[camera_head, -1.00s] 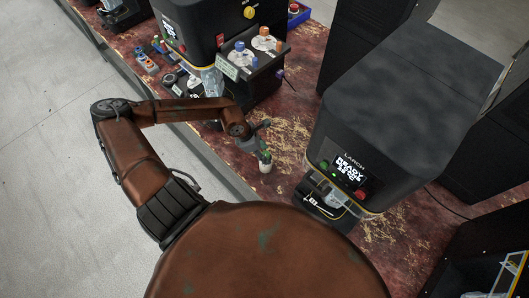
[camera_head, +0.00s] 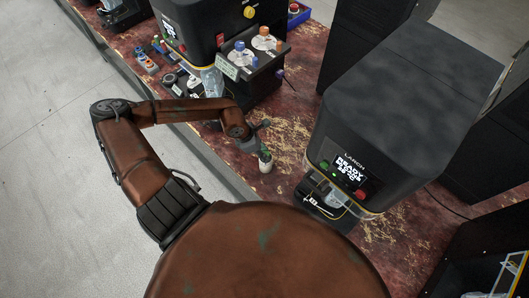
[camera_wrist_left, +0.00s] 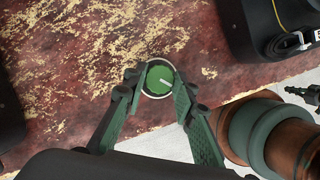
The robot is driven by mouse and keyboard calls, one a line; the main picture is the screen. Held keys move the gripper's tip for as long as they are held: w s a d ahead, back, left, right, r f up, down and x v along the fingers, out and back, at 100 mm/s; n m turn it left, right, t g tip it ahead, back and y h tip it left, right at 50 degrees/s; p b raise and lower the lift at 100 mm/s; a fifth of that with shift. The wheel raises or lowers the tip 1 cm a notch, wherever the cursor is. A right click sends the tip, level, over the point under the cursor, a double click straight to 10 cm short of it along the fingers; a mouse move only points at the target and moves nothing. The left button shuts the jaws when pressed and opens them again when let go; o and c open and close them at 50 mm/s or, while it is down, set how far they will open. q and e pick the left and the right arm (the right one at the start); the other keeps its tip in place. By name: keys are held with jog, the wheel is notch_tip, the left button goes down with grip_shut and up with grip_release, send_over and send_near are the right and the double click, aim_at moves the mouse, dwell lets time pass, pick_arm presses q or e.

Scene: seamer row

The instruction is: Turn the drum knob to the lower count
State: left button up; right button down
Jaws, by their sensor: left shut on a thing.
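A small round knob (camera_wrist_left: 160,79) with a green face and a white pointer line sits in a pale rim in the left wrist view. The line slants from the centre toward the lower right. In the head view its pale body (camera_head: 265,167) stands on the bench, its top partly hidden by my gripper. My left gripper (camera_wrist_left: 158,88) comes down over it, with green fingers on opposite sides, shut on the knob. It also shows in the head view (camera_head: 263,153). I cannot read any count marks. My right gripper is not in view.
The red, worn bench (camera_head: 290,135) is bare around the knob. A black machine (camera_head: 395,110) with a READY display stands close on the right. Another machine (camera_head: 215,20) stands at the back, beside a black box with blue and orange knobs (camera_head: 251,47).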

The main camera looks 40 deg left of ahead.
pick_arm(q)
jog(key=o, duration=1.2)
jog(key=shift+c, duration=0.2)
jog(key=v, duration=1.2)
jog(key=shift+d, duration=0.1)
